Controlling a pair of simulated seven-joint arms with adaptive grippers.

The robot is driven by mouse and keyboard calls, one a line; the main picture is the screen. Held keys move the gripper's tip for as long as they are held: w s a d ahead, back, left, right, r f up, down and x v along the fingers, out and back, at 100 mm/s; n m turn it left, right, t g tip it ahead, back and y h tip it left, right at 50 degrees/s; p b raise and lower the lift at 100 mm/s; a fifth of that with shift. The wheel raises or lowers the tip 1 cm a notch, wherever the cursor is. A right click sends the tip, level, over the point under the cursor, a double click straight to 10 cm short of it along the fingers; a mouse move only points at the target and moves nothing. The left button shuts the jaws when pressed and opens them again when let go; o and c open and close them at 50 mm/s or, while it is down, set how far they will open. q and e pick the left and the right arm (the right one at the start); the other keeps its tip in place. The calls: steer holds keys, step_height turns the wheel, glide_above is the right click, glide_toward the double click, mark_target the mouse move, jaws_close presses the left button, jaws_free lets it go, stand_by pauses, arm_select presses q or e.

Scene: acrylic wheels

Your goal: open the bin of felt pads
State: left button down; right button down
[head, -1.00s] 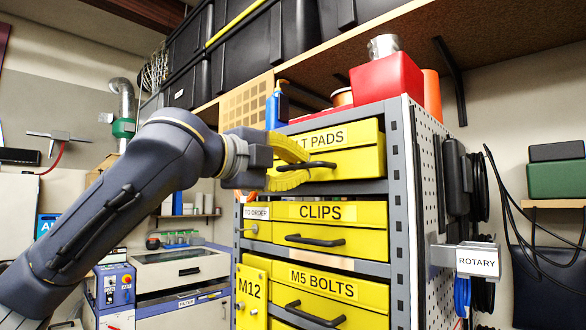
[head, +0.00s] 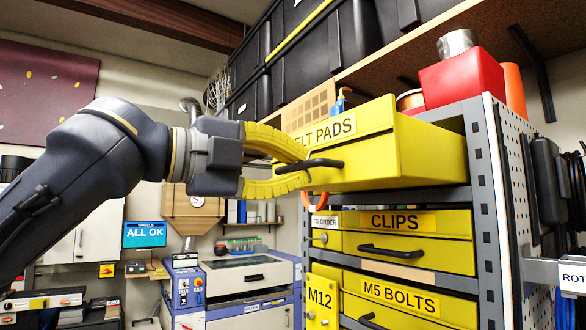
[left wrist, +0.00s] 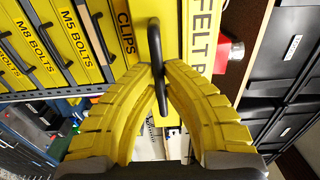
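The yellow felt pads bin (head: 425,152) is the top bin of the grey rack. It stands pulled well out of its slot, and its long side wall shows. Its label reads as "FELT PADS" with the first letter partly hidden. My left gripper (head: 306,165) has its yellow ribbed fingers closed on the bin's black handle (head: 328,163). In the left wrist view the fingertips (left wrist: 157,72) meet on either side of the handle (left wrist: 154,40). The inside of the bin is not visible from here. My right gripper is not in view.
Below sit the shut clips bin (head: 430,250) and the M5 bolts bin (head: 410,300). A red box (head: 460,80) and an orange cup (head: 513,88) stand on top of the rack (head: 490,180). A shelf with black crates (head: 345,45) hangs above.

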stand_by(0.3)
arm_select(q)
steer(key=c, duration=1.5)
jaws_free()
steer(key=v, duration=1.2)
steer(key=shift+s, duration=0.1)
